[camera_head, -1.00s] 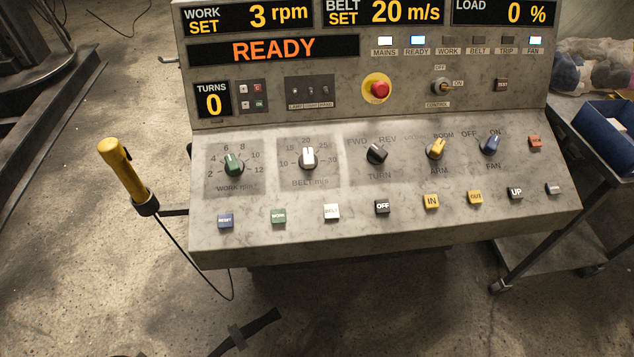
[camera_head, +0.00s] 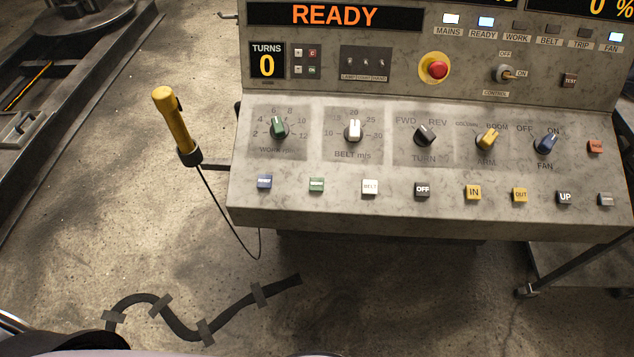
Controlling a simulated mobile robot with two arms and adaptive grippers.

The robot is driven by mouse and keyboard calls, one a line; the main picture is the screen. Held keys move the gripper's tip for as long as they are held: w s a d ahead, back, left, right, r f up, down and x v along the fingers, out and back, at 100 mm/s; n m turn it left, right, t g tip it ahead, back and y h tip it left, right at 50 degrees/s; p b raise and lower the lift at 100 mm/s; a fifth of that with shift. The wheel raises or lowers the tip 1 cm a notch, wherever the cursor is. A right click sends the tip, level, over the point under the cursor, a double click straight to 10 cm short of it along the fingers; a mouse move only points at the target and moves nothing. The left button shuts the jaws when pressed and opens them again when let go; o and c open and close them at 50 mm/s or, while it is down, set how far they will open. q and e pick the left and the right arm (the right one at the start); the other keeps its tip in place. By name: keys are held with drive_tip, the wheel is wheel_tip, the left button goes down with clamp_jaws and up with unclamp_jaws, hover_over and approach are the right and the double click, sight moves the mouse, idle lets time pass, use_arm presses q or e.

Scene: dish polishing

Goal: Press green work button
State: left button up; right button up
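The green work button (camera_head: 316,185) is a small square key on the sloped lower face of the grey control console (camera_head: 330,211). It sits in the bottom row, between the blue reset button (camera_head: 264,182) and the white belt button (camera_head: 370,187). Nothing covers it. The display (camera_head: 335,16) reads READY in orange. The MAINS, READY and FAN lamps are lit, and the WORK lamp (camera_head: 518,26) is dark. Neither of my grippers shows in the head view.
A yellow-handled pendant (camera_head: 173,120) hangs at the console's left side with a black cable. A red emergency stop (camera_head: 437,69) is on the upper panel. A taped cable (camera_head: 182,322) lies on the floor in front. A cart (camera_head: 575,265) stands at the lower right.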

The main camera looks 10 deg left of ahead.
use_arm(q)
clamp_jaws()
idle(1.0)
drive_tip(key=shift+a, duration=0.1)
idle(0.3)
